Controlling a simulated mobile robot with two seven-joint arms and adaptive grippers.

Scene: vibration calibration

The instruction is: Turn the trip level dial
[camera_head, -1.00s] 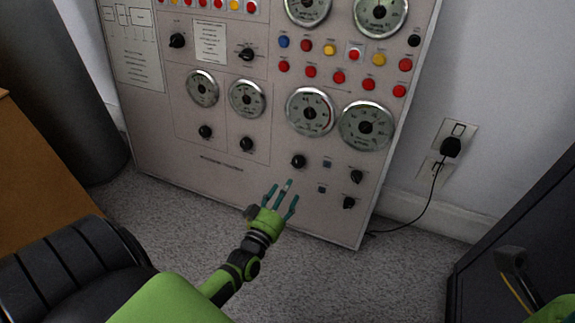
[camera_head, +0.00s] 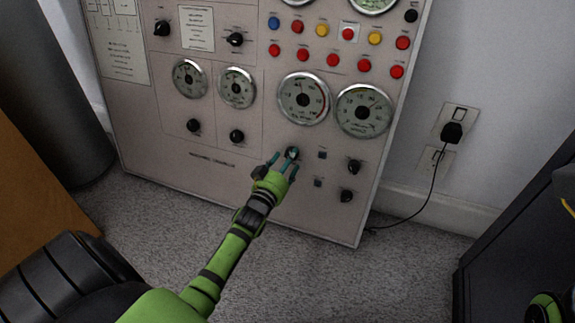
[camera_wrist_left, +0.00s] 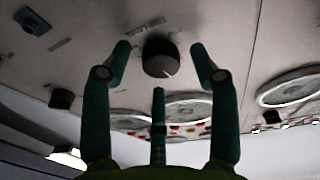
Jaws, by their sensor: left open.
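A black round dial (camera_head: 292,152) sits low on the grey panel (camera_head: 215,195), below the large right-hand gauges. In the left wrist view the dial (camera_wrist_left: 161,57) has a short pale mark on its edge. My left gripper (camera_head: 284,162) is open, its teal fingers at the dial. In the wrist view two fingertips of the left gripper (camera_wrist_left: 161,50) stand on either side of the dial with gaps, and the third finger is below it. In the head view the fingers partly cover the dial.
Other black knobs (camera_head: 354,167) and small square buttons (camera_head: 322,155) are close right of the dial. Gauges (camera_head: 303,98) and coloured buttons are above. A plugged cable (camera_head: 434,188) hangs right of the panel. A dark cabinet (camera_head: 520,225) stands at right.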

